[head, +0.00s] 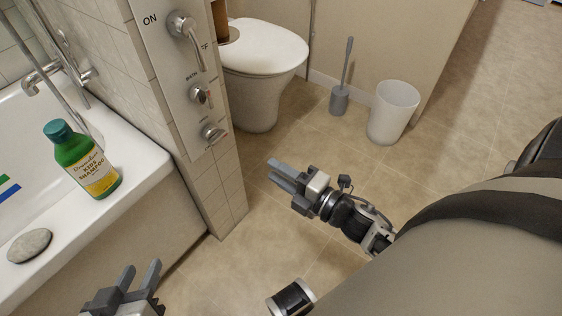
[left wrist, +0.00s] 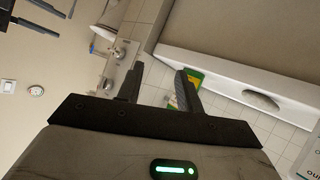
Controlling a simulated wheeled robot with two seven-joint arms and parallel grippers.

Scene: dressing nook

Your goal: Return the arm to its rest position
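My left gripper (head: 142,270) is at the bottom left of the head view, beside the bathtub's outer side. Its two fingers stand apart with nothing between them. In the left wrist view its fingers (left wrist: 160,78) are also apart and empty. My right gripper (head: 270,170) is in the middle of the head view, over the tiled floor and pointing left. Its two grey fingers show a narrow gap with nothing between them. Most of my left arm is outside the head view.
The bathtub (head: 130,190) is on the left, with a green shampoo bottle (head: 85,160) and a grey stone (head: 30,245) on its rim. A tiled pillar carries a shower panel (head: 180,75). A toilet (head: 262,50), toilet brush (head: 341,90) and white bin (head: 393,112) stand behind.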

